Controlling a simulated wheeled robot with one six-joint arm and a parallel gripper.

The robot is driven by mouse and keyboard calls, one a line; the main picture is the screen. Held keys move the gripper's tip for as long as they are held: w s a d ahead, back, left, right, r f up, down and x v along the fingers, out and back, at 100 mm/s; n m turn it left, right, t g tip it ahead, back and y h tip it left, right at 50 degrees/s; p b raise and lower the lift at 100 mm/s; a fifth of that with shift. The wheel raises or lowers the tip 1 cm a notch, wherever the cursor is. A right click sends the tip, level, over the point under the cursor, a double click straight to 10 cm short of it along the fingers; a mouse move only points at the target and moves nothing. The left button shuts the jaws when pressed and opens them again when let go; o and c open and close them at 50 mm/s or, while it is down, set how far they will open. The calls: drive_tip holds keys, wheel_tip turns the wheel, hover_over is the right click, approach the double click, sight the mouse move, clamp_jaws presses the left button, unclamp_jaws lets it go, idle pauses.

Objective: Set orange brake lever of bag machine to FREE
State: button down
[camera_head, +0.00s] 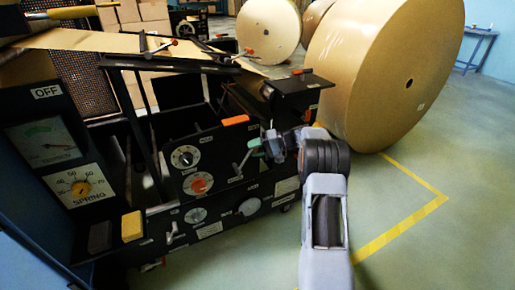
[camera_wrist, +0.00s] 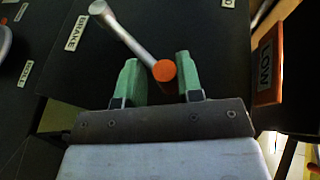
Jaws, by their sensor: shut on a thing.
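The brake lever is a grey metal rod (camera_wrist: 130,38) with an orange round knob (camera_wrist: 164,71) at its end. In the wrist view it slants from a pivot at upper left, beside the BRAKE label (camera_wrist: 76,32), down to the knob. My gripper (camera_wrist: 160,80) has green fingers, one on each side of the knob, and is shut on it. In the head view my gripper (camera_head: 262,150) is at the front panel of the black bag machine (camera_head: 215,150), and the grey lever (camera_head: 241,166) shows just left of it. The knob is hidden there. I see no FREE label that I can read.
The panel has a white dial (camera_head: 185,157) and an orange-centred dial (camera_head: 198,184). A large kraft roll (camera_head: 385,70) stands behind my arm. Floor on the right is clear, with a yellow line (camera_head: 400,228).

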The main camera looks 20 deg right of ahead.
drive_tip(key=shift+a+f, duration=0.15)
drive_tip(key=shift+f, duration=0.35)
drive_tip(key=c, duration=1)
unclamp_jaws()
drive_tip(key=shift+a, duration=0.1)
drive_tip(key=shift+c, duration=0.2)
drive_tip(key=o, duration=0.3)
drive_tip(key=shift+r, duration=0.1)
drive_tip(key=shift+o, duration=0.2)
drive_tip(key=shift+d+r, duration=0.1)
drive_tip(key=shift+d, duration=0.15)
